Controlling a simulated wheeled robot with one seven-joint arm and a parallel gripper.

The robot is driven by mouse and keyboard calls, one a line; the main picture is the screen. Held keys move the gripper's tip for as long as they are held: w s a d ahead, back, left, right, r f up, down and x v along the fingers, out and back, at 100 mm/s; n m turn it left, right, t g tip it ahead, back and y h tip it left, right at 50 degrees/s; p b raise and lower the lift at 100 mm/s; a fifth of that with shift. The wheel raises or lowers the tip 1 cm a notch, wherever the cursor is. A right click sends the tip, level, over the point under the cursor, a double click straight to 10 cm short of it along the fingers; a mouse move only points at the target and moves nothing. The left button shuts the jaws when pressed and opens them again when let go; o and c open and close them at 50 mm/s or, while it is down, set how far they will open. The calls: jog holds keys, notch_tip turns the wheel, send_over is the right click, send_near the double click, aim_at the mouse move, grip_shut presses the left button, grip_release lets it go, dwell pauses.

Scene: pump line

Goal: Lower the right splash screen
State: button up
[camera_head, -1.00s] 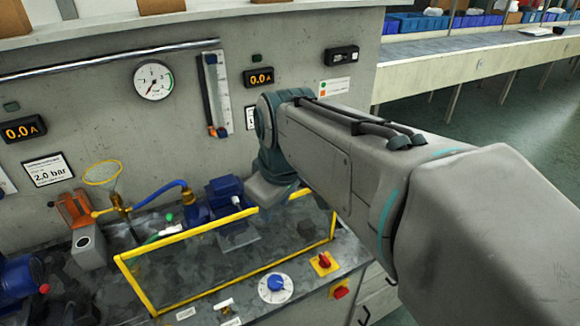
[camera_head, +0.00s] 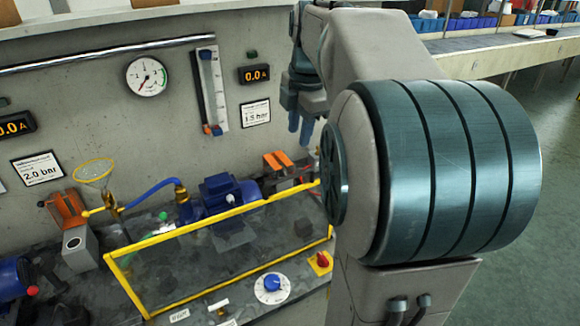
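The right splash screen is a clear panel in a yellow frame (camera_head: 190,229), standing along the front of the bench before the blue pump (camera_head: 222,194). Its top bar runs from lower left up to the right, where my arm hides part of the right end. My gripper (camera_head: 300,124) hangs fingers down, above and behind the frame's right end, near the back wall. It looks clear of the frame, with nothing visible between its fingers. They are small and partly overlapped by my arm, so I cannot tell how far apart they are.
A dial knob (camera_head: 272,288) and a red-yellow switch (camera_head: 320,262) sit on the bench's front edge. A flow gauge (camera_head: 210,90) is on the wall.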

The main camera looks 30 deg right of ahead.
aim_at(293, 175)
jog(key=f, duration=0.4)
jog(key=w+f, duration=0.1)
jog(key=f, duration=0.3)
jog(key=w+f, duration=0.1)
jog(key=f, duration=0.3)
jog(key=shift+w+p, duration=0.2)
jog(key=shift+p, duration=0.2)
grip_shut()
